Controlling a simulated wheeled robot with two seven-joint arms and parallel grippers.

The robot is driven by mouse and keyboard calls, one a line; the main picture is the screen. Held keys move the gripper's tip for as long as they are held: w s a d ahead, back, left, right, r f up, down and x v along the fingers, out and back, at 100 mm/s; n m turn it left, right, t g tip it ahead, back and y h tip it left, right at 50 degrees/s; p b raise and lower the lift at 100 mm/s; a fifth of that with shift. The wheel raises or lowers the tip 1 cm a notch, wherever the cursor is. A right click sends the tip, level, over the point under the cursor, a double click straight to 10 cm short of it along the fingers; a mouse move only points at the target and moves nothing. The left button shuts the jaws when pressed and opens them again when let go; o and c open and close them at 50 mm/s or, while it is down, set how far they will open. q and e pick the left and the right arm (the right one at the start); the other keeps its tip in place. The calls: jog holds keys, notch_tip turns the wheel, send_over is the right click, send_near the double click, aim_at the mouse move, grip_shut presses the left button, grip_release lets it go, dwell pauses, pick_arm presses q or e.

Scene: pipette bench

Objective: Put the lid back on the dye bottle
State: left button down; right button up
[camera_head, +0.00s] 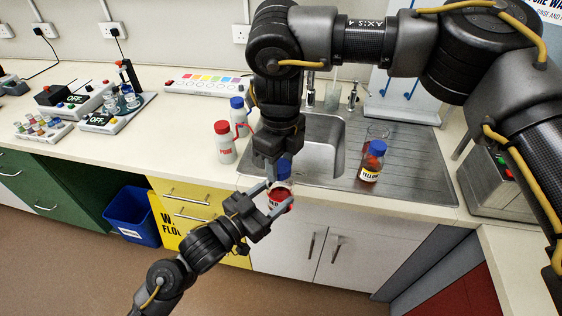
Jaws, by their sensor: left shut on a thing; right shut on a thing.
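The dye bottle (279,202) holds red liquid and has a pale label. My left gripper (279,196) is shut on it and holds it in front of the counter edge, apparently upright. The blue lid (285,168) is at the top of the bottle. My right gripper (277,174) points down from above and is shut on the lid. The lid and bottle neck look lined up, but the fingers partly hide the neck, and I cannot tell if the lid touches it.
A red-capped wash bottle (226,148) and a blue-capped one (238,116) stand left of the sink. The counter front (170,150) is clear.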

jog(key=m, duration=1.2)
jog(key=shift+a+m, duration=0.1)
jog(key=shift+m, duration=0.2)
jog(key=m, duration=2)
jog(key=shift+f, duration=0.1)
jog(key=m, duration=1.1)
jog(key=shift+m, duration=0.4)
jog(key=o, duration=1.1)
